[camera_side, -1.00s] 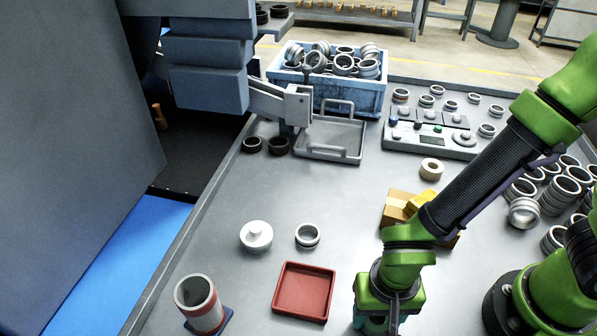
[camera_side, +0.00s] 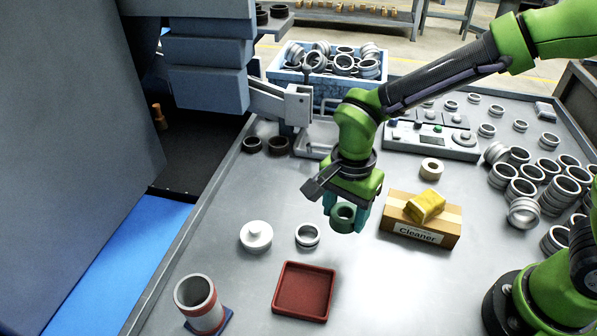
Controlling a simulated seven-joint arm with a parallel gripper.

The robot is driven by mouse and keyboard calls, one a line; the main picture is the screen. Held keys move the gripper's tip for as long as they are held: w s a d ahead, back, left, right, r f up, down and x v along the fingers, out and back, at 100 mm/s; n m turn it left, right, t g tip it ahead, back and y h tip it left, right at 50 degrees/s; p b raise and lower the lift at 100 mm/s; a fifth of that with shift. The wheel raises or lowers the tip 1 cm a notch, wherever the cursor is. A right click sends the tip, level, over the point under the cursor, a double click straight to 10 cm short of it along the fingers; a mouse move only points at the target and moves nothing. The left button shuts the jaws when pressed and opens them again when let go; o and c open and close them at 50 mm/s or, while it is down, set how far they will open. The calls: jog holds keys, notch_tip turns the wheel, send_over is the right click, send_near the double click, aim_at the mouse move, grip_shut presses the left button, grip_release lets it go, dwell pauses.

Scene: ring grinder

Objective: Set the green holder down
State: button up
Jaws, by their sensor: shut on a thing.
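The green holder (camera_side: 343,219) is a short dark green ring with a hole in its top. My gripper (camera_side: 346,212) is shut on it, with one teal finger on each side. The holder is upright, right of the silver ring and above the red tray in the picture. I cannot tell whether its underside touches the table (camera_side: 228,205) or hangs a little above it.
A red tray (camera_side: 304,291) lies in front. A Cleaner box (camera_side: 419,232) with a yellow cloth (camera_side: 426,206) stands close on the right. A red-banded cylinder (camera_side: 199,304) stands front left.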

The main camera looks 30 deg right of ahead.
jog(key=w+d+r+m, duration=0.1)
jog(key=w+d+m, duration=0.3)
jog(key=w, duration=0.2)
jog(key=w+d+m, duration=0.3)
jog(key=w+m, duration=0.2)
jog(key=w, duration=0.2)
jog(key=f, duration=0.9)
jog(key=shift+s+f, duration=0.15)
jog(key=shift+s, duration=0.05)
jog(key=shift+f, duration=0.15)
jog(key=o, duration=1.1)
jog(key=shift+c, duration=0.2)
